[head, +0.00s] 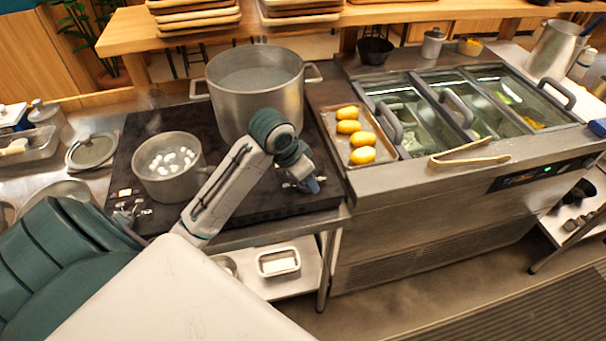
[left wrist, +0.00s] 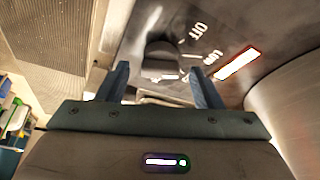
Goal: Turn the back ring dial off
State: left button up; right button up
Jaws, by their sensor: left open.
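A dark dial (left wrist: 160,58) stands on the dark cooktop (head: 240,207) with white OFF and LOW marks around it. A bright orange-edged lit mark (left wrist: 237,64) shows beside it. My left gripper (left wrist: 158,88) is open, with its fingers on either side of the dial's near end in the left wrist view; I cannot tell whether they touch it. In the head view my left gripper (head: 312,186) is low over the cooktop's right side, in front of the big steel pot (head: 262,100), and it mostly hides the dial there. My right gripper is not in view.
A small pot (head: 168,188) with white pieces stands at the cooktop's left, near more controls (head: 128,203). A tray (head: 383,152) of yellow items and a lidded cold counter (head: 400,190) stand to the right. Tongs (head: 470,160) lie on the counter's edge.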

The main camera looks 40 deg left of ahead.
pick_arm(q)
jog(key=shift+c, duration=0.7)
jog(key=c, duration=0.9)
jog(key=shift+o, duration=0.2)
jog(key=shift+r+n+p, duration=0.2)
jog(key=shift+n+p, duration=0.2)
jog(key=shift+p, duration=0.45)
jog(key=n+y+p, duration=0.1)
jog(key=n+p, duration=0.1)
jog(key=p, duration=0.1)
jog(key=n+y+p, duration=0.1)
jog(key=n+p, duration=0.1)
jog(key=p, duration=0.2)
jog(key=n+p, duration=0.2)
jog(key=p, duration=0.2)
jog(key=shift+d+r+y, duration=0.1)
jog(key=shift+d+y, duration=0.25)
jog(key=shift+y, duration=0.05)
jog(key=shift+w+f+n+y+p, duration=0.15)
jog(key=shift+n+y+p, duration=0.25)
jog(key=shift+n+p, duration=0.7)
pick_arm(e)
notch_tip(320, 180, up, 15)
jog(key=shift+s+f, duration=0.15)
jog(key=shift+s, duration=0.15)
pick_arm(q)
jog(key=o, duration=1)
jog(key=shift+f, duration=0.1)
